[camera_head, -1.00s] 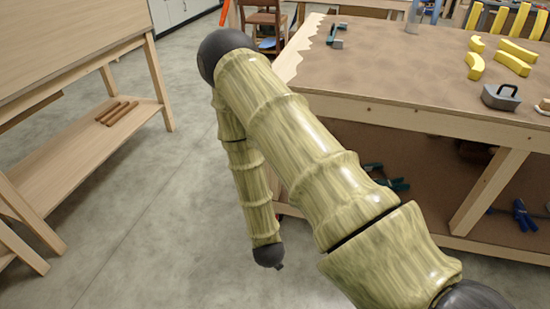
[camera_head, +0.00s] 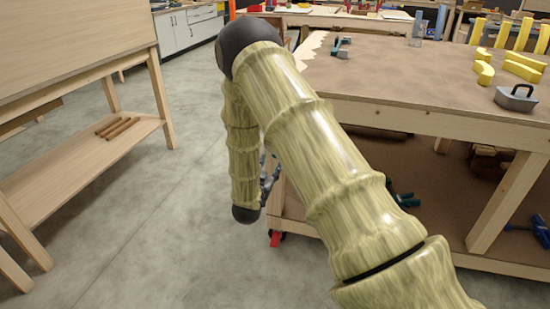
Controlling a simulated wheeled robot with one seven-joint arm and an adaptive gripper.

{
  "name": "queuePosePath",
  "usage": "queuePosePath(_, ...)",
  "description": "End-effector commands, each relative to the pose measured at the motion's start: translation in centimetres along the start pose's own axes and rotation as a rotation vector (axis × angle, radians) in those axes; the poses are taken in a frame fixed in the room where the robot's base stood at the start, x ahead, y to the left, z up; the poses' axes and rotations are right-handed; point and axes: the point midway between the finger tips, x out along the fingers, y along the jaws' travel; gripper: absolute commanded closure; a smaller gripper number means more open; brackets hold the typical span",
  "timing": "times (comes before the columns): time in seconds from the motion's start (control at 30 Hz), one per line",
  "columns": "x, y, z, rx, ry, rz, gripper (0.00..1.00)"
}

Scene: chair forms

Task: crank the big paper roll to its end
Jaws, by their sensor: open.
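I see no big paper roll and no crank in the head view. My own arm, with pale green bamboo-like links and dark round joints, crosses the middle of the view and hides part of the workbench behind it. Its far section hangs down beside the bench's left end. I cannot make out my gripper or its fingers. A small dark and teal shape beside the hanging section is too unclear to name.
The brown-topped workbench (camera_head: 400,75) at right carries yellow blocks (camera_head: 522,70) and a grey handled tool (camera_head: 516,98).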

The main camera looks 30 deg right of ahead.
Motion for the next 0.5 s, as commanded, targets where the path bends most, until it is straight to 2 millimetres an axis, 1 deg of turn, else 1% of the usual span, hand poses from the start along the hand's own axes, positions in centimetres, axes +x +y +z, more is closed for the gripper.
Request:
queuePosePath(0.03,0.9,0.0,0.1,0.002,0.000,0.001,0.55)
queuePosePath(0.1,2.1,0.0,0.1,0.002,0.001,0.000,0.55)
queuePosePath(0.3,5.1,0.0,0.1,0.001,-0.001,0.000,0.55)
queuePosePath(0.5,7.0,0.0,0.2,0.001,-0.002,-0.001,0.55)
